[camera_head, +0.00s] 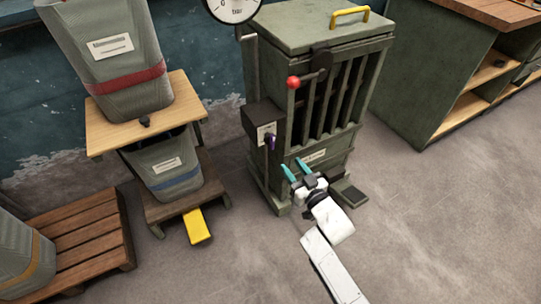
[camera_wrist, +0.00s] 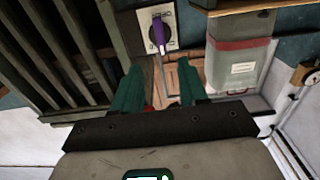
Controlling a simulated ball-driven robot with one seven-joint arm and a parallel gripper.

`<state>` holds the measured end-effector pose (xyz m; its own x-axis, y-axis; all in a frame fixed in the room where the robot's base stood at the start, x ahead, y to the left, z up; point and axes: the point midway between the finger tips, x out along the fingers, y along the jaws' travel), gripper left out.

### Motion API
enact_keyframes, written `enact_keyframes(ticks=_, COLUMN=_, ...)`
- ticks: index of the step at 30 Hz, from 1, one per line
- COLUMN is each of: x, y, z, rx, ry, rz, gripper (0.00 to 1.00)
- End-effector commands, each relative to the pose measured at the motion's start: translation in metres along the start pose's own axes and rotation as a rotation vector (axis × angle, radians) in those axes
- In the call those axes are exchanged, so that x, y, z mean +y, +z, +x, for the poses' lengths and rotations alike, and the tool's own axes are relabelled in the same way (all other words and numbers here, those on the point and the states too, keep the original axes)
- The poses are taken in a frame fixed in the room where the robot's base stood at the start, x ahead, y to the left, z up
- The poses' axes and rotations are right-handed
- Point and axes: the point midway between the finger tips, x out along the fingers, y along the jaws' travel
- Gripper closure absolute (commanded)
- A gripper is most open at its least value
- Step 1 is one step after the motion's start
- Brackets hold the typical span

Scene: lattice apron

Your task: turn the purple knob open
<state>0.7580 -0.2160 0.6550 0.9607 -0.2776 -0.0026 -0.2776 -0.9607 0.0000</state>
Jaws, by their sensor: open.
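The purple knob (camera_head: 271,142) is on a dark box on the left side of the green slatted machine (camera_head: 315,110). In the wrist view the knob (camera_wrist: 158,33) sits on a pale dial plate (camera_wrist: 172,27), its purple handle pointing down in the picture. My gripper (camera_head: 296,168) is open and empty, with teal fingers, in front of the machine's lower front. The fingers also show in the wrist view (camera_wrist: 160,88), and the knob lies beyond their tips, apart from them. The markings on the dial are too small to read.
A red ball-ended lever (camera_head: 293,82) sticks out from the machine's upper front. Grey bins stand on a wooden stand (camera_head: 196,113) at left, with a yellow pedal (camera_head: 197,226) below. A pallet (camera_head: 85,240) lies at lower left. A green workbench (camera_head: 425,75) stands at right. Floor between is clear.

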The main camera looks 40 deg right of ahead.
Motion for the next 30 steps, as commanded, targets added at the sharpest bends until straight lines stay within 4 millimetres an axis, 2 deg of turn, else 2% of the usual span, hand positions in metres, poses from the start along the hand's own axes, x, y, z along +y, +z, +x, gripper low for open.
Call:
enact_keyframes(ticks=5, x=0.0, y=-0.001, z=0.019, rx=0.007, ry=-0.002, rz=0.0, gripper=0.57)
enact_keyframes(ticks=12, x=0.0, y=0.0, z=0.063, rx=0.007, ry=-0.002, rz=0.0, gripper=0.57)
enact_keyframes(ticks=18, x=0.0, y=0.0, z=0.092, rx=0.005, ry=-0.002, rz=0.0, gripper=0.57)
enact_keyframes(ticks=24, x=0.0, y=-0.001, z=0.105, rx=0.003, ry=-0.001, rz=0.0, gripper=0.57)
enact_keyframes(ticks=30, x=-0.001, y=-0.002, z=0.107, rx=0.003, ry=-0.001, rz=0.0, gripper=0.57)
